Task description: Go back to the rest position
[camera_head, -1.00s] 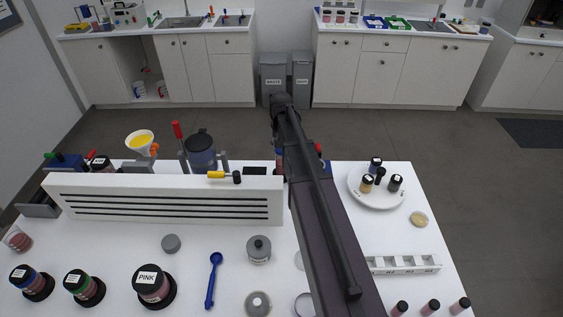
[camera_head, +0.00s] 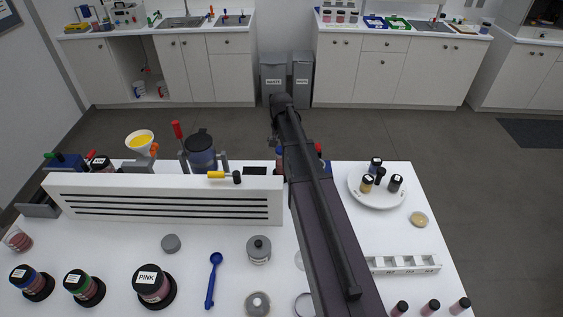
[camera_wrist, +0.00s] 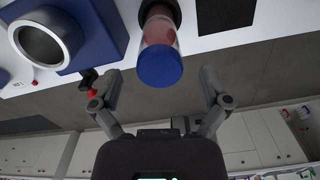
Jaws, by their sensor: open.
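My gripper (camera_wrist: 160,80) is open, with its two fingers spread wide in the wrist view. A jar with a blue lid (camera_wrist: 160,67) and reddish contents shows in the gap between the fingers, towards the top of that view. It looks apart from both fingers, and nothing is held. In the head view my arm reaches away over the white worktable (camera_head: 200,245). It hides most of the gripper and part of the table's back edge.
A blue device with a round grey opening (camera_wrist: 45,40) is left of the jar in the wrist view. A slotted white panel (camera_head: 165,200), a blue spoon (camera_head: 214,280), a PINK jar (camera_head: 152,285), a round plate with small jars (camera_head: 362,196) and a white rack (camera_head: 403,265) surround my arm.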

